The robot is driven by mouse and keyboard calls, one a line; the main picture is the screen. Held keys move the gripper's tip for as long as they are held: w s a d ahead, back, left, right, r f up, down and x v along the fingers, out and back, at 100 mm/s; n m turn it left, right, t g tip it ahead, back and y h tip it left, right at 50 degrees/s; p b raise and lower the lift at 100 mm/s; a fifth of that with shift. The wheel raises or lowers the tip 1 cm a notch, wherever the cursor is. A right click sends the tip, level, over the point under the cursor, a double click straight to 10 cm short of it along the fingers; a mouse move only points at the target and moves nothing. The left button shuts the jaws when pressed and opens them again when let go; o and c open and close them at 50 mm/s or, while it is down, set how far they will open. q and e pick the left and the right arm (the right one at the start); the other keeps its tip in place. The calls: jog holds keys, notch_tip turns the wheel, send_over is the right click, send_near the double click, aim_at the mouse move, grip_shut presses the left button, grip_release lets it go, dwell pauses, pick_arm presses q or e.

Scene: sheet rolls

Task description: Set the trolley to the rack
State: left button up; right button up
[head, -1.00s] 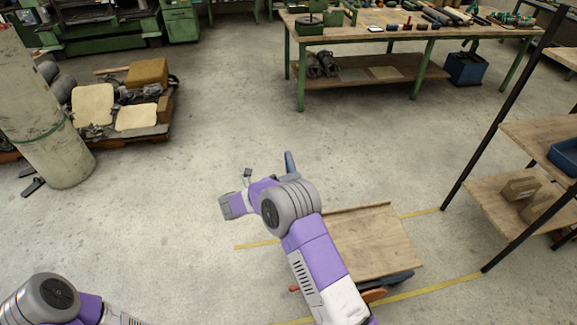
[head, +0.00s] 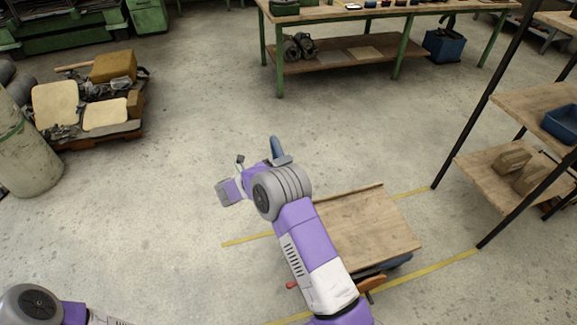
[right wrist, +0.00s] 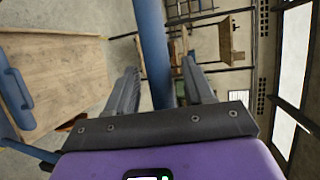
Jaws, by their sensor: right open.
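The trolley (head: 365,235) has a flat wooden deck and stands on the floor left of the rack, apart from it. Its blue upright handle (head: 276,147) shows just above my right wrist in the head view. In the right wrist view the blue handle bar (right wrist: 152,45) runs between the fingers of my right gripper (right wrist: 162,75), which is open around it. My right arm hides part of the trolley, and the right gripper's fingers are hidden in the head view. The rack (head: 545,105) has dark posts and wooden shelves. My left gripper is out of view.
Yellow floor lines (head: 408,284) run past the trolley towards the rack. Boxes (head: 513,160) and a blue bin (head: 563,123) sit on the rack's shelves. A green-legged workbench (head: 335,62) stands behind. A loaded pallet (head: 88,137) is at left. The floor between is clear.

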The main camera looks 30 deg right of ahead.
jog(key=x, duration=0.2)
jog(key=shift+w+d+f, duration=0.1)
jog(key=shift+d, duration=0.2)
grip_shut()
